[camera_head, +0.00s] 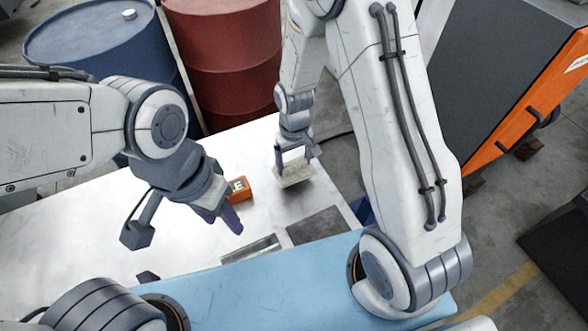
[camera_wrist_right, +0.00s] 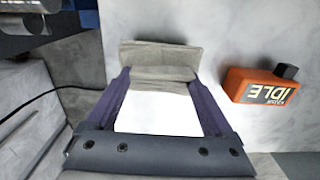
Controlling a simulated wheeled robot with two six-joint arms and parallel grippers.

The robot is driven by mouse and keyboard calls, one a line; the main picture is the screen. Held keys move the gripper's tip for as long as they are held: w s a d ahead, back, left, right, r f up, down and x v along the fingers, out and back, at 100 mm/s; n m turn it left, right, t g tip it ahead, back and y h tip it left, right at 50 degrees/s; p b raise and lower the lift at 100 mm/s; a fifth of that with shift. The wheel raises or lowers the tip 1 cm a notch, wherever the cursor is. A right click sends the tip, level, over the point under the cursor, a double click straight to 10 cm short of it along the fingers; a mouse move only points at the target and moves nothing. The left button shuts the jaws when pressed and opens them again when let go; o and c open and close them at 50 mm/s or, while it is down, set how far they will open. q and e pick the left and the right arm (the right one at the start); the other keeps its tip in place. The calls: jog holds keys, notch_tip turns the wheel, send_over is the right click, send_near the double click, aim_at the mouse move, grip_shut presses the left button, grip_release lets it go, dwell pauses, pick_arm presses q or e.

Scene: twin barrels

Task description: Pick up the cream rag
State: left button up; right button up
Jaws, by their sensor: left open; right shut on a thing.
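The cream rag (camera_head: 297,179) is a pale, folded cloth at the right part of the white table. My right gripper (camera_head: 297,160) is over it with its fingers on either side. In the right wrist view the rag (camera_wrist_right: 160,55) sits between the two purple fingertips, and the gripper (camera_wrist_right: 160,78) is shut on it. I cannot tell whether the rag is clear of the table. My left gripper (camera_head: 226,220) is open and empty, left of the rag and nearer to me.
An orange box (camera_head: 240,189) marked IDLE (camera_wrist_right: 264,87) stands left of the rag in the head view. Dark flat plates (camera_head: 317,226) lie near the front edge of the white table (camera_head: 70,235). Blue (camera_head: 95,50) and red (camera_head: 228,60) barrels stand behind. The table's left part is bare.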

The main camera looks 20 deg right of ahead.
jog(key=s+d+r+b, duration=0.1)
jog(key=s+d+r, duration=0.6)
jog(key=s+d, duration=0.1)
jog(key=shift+d+b, duration=0.3)
jog(key=shift+b, duration=0.1)
